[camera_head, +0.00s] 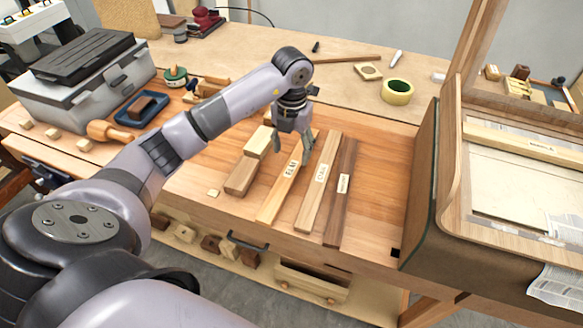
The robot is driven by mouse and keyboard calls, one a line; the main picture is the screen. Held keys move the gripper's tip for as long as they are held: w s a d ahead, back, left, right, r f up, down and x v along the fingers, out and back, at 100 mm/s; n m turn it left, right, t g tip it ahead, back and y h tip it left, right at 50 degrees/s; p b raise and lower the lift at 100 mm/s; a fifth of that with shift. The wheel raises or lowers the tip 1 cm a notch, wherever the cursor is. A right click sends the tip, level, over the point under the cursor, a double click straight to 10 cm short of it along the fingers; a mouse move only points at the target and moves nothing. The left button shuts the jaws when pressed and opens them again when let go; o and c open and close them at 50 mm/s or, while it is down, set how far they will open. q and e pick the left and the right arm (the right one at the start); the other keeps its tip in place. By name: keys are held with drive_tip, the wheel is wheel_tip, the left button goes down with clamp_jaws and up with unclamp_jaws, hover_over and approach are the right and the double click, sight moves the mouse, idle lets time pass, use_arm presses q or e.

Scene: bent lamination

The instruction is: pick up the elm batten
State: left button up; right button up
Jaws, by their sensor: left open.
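Three labelled battens lie side by side on the wooden bench. The leftmost, pale one, the elm batten (276,203), has a small tag that seems to read ELM. A middle light-brown batten (311,205) has a tag too small to read surely, and a dark brown batten (337,215) lies right of it. My left gripper (293,155) is open, pointing down over the far part of the pale batten, its fingers hiding that part. I cannot tell whether they touch it. My right gripper is not in view.
Short wood blocks (242,175) lie just left of the battens. A grey toolbox (85,80), a mallet (108,131) and a blue tray (128,116) stand left. A yellow tape roll (397,92) lies behind. A tall wooden case (420,190) bounds the right.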

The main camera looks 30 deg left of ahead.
sight(291, 168)
use_arm(q)
drive_tip(key=shift+f, duration=0.75)
drive_tip(key=shift+f+p, duration=0.25)
drive_tip(key=shift+p, duration=0.05)
wheel_tip(291, 168, down, 4)
drive_tip(key=shift+a+f+p, duration=0.1)
drive_tip(key=shift+f+p, duration=0.1)
drive_tip(key=shift+p, duration=0.7)
drive_tip(key=shift+f, duration=0.2)
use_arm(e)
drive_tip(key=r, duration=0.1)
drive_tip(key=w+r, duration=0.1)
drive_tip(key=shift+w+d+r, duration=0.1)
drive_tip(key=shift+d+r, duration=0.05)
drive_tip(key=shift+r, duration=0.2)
use_arm(q)
drive_tip(key=shift+c, duration=0.4)
drive_tip(key=c, duration=1.1)
clamp_jaws()
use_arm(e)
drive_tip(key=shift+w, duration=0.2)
use_arm(q)
drive_tip(key=shift+r, duration=0.1)
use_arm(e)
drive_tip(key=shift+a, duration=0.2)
